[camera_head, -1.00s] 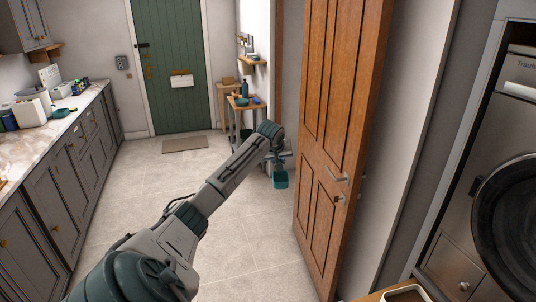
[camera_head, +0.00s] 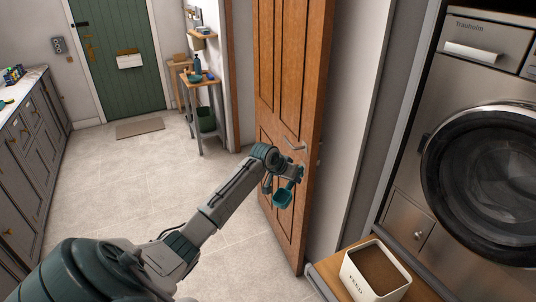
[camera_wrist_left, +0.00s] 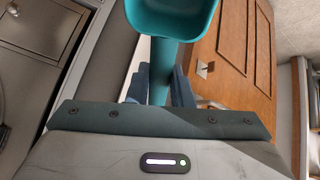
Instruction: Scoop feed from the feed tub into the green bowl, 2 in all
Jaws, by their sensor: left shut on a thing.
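My left gripper (camera_head: 296,174) is shut on a teal scoop (camera_head: 283,196), which hangs in front of the wooden door. In the left wrist view the scoop (camera_wrist_left: 172,18) shows its cup at the top and its handle between my fingers (camera_wrist_left: 160,90); the inside that shows looks empty. The white feed tub (camera_head: 358,283), lettered FEED and filled with brown feed, stands at the lower right, apart from the scoop. A small teal-green bowl (camera_head: 195,78) sits on the far bench, too small to tell its contents. My right gripper is not in view.
The feed tub stands on a wooden top (camera_head: 331,271) before the washing machine (camera_head: 485,160). The open wooden door (camera_head: 290,90) stands close behind my left gripper. A grey cabinet row (camera_head: 35,150) is at the left. The middle floor is clear.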

